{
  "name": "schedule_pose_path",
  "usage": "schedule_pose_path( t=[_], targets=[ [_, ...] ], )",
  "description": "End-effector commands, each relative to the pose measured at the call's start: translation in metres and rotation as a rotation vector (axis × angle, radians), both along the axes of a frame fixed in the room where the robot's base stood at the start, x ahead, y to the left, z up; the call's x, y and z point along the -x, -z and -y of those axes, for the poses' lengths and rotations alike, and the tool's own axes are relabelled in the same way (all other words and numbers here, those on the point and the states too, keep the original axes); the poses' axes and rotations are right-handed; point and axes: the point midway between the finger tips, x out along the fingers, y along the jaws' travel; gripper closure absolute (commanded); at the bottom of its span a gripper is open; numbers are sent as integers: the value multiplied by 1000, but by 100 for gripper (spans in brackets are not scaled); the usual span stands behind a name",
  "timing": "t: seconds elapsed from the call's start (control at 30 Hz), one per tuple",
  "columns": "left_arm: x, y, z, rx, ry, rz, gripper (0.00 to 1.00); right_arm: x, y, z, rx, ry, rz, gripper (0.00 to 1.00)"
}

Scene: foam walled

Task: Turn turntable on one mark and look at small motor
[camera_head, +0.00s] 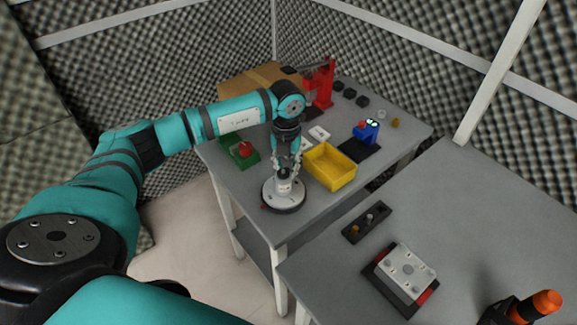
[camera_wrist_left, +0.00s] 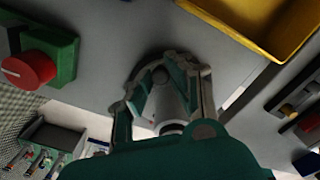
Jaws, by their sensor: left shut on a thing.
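The turntable (camera_head: 283,207), a round pale disc on a dark base, sits near the front left corner of the back table. A pale upright cylinder stands at its middle. My left gripper (camera_head: 284,176) comes down from above and is shut on this cylinder. In the left wrist view the fingers of my left gripper (camera_wrist_left: 164,100) lie on both sides of the grey cylinder (camera_wrist_left: 169,108). I cannot tell whether the cylinder is the turntable's hub or the small motor. The mark is not readable. My right gripper is not in view.
A yellow bin (camera_head: 330,179) stands close right of the turntable. A red press (camera_head: 320,84) and a blue device (camera_head: 366,131) are farther back. A plate fixture (camera_head: 407,268) lies on the front table.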

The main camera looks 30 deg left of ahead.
Motion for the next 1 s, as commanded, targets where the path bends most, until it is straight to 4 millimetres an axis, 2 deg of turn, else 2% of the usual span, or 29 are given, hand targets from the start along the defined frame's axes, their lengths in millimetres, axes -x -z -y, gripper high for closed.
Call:
schedule_pose_path(
  t=[0.77, 0.8, 0.97, 1.0],
  targets=[
    [-1, -2, -3, 1, -59, 6, 100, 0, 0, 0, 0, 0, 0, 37],
    [-1, -2, -3, 1, -59, 6, 80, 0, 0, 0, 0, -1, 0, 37],
    [0, -1, -3, 0, -59, 4, 60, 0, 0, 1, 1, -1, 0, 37],
    [0, -1, -3, 1, -59, 4, 58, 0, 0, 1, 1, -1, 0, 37]
  ],
)
